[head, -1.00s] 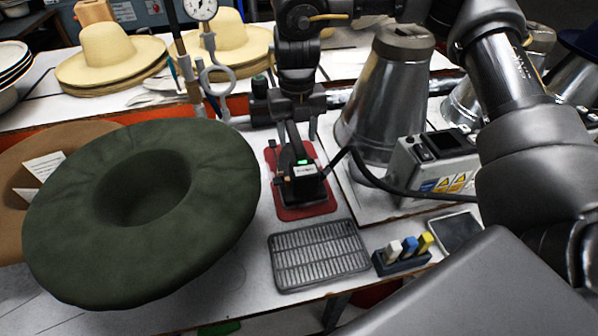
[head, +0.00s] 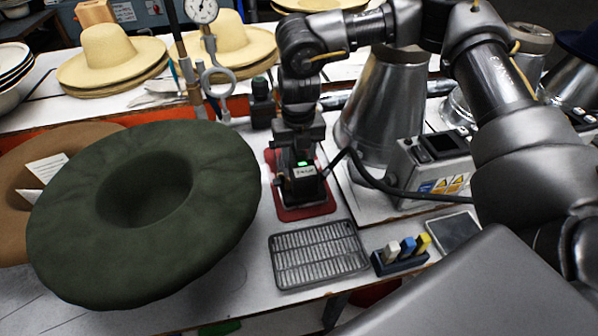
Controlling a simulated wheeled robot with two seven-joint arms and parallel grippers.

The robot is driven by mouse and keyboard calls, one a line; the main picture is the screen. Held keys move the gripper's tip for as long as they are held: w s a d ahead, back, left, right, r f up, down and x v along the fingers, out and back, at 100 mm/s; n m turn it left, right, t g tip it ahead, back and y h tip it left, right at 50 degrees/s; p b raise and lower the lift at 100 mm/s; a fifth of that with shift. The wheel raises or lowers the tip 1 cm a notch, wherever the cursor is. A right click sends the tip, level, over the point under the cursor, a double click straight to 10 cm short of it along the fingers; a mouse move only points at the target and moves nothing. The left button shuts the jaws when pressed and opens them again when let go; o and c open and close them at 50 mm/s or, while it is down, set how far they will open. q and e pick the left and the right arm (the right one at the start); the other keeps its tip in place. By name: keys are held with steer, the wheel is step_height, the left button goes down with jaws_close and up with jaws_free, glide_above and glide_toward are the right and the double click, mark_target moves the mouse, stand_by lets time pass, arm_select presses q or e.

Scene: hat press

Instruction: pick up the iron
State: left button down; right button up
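The iron (head: 303,187) is black with a small green-lit display and stands on a red mat (head: 288,211) in the middle of the head view. A black cable runs from its right side. My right gripper (head: 299,150) points down directly over the iron, at its top. Its fingers are turned edge-on and blend with the dark iron, so I cannot tell whether they are open or shut, or whether they touch it. My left gripper is not in view.
A large green hat (head: 215,230) fills the left. A metal grate (head: 318,255) and a holder with coloured blocks (head: 402,259) lie in front of the mat. A control box (head: 434,166) and a metal cone (head: 383,105) stand to the right. Straw hats (head: 112,55) sit behind.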

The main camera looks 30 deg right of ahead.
jaws_close()
steer(key=shift+w+r, duration=0.1)
steer(key=shift+r, duration=0.1)
